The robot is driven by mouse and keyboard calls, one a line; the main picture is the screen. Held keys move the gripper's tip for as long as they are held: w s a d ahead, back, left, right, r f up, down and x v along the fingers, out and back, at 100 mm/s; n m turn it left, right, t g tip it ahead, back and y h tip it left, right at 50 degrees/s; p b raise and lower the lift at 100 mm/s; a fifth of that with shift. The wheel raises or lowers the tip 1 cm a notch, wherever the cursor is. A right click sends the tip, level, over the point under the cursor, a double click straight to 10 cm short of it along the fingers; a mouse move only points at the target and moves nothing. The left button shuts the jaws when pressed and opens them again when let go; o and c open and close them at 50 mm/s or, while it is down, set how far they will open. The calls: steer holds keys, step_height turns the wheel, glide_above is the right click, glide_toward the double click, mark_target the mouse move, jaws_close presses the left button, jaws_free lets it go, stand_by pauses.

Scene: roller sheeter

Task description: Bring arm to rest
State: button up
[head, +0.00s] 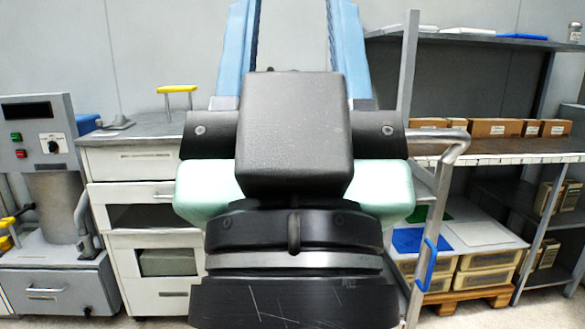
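My arm fills the middle of the head view, close to the camera. Its black base, mint-green sides and black central block stand upright, and two blue links rise out of the top of the frame. My gripper is not in view, so its opening and anything in it cannot be seen. My arm hides the middle of the scene behind it.
A grey machine with a control panel (38,131) stands at the left. Beside it is a white drawer cabinet (140,160) with a yellow-handled tool (177,89) on top. At the right are a metal rail (441,190) and a shelf rack (480,147) with cardboard boxes (495,127).

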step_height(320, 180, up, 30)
steer(key=p, duration=2.7)
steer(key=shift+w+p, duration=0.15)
steer(key=shift+p, duration=0.25)
